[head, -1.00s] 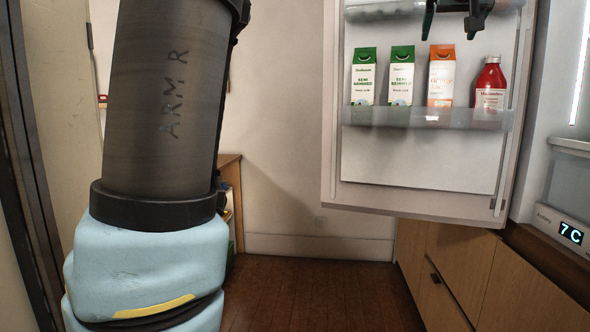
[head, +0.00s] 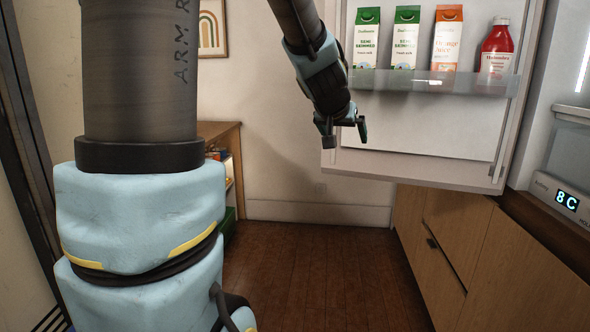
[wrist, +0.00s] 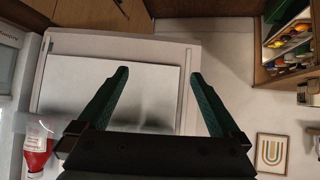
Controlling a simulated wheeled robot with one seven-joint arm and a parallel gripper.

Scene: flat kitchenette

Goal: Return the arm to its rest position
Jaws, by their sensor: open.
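My gripper (head: 345,133) hangs in the upper middle of the head view, at the end of my dark and light-blue arm. It is in front of the left edge of the open fridge door (head: 420,171), below and left of the door shelf. Its two fingers are apart with nothing between them. In the wrist view, the two green fingers (wrist: 155,100) are spread, with the pale door panel (wrist: 110,88) behind them. Whether the gripper touches the door cannot be told.
The door shelf (head: 432,85) holds two green cartons (head: 386,38), an orange carton (head: 446,40) and a red bottle (head: 496,52). Wooden drawers (head: 470,245) stand at right, a wooden shelf unit (head: 226,150) at back left. The wooden floor (head: 320,275) between is clear.

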